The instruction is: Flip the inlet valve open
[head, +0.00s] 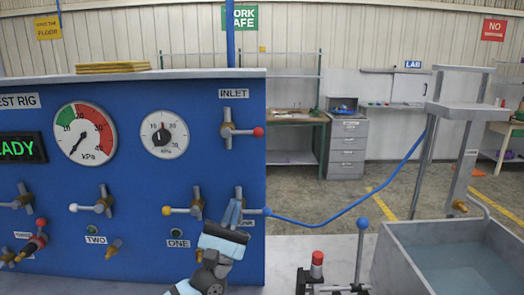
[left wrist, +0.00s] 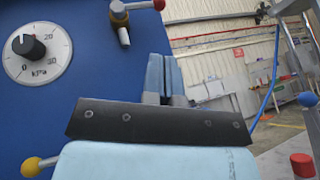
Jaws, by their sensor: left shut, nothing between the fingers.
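The inlet valve (head: 227,130) sits under the INLET label (head: 234,93) at the upper right of the blue panel. Its lever points sideways to the right and ends in a red ball (head: 258,132). The valve also shows at the top of the left wrist view (left wrist: 121,18), with its red ball (left wrist: 158,4) to the right. My left gripper (head: 235,205) is below the inlet valve, near the panel's right edge, fingers pointing up. Its fingers (left wrist: 164,72) are shut together and empty, apart from the lever. My right gripper is out of view.
Other valves, such as the yellow-ended one (head: 182,210), line the lower panel. A blue hose (head: 345,212) runs right from beside my left gripper. A blue-knobbed lever (head: 361,240) and red-capped post (head: 316,266) stand in front of a grey tank (head: 400,252).

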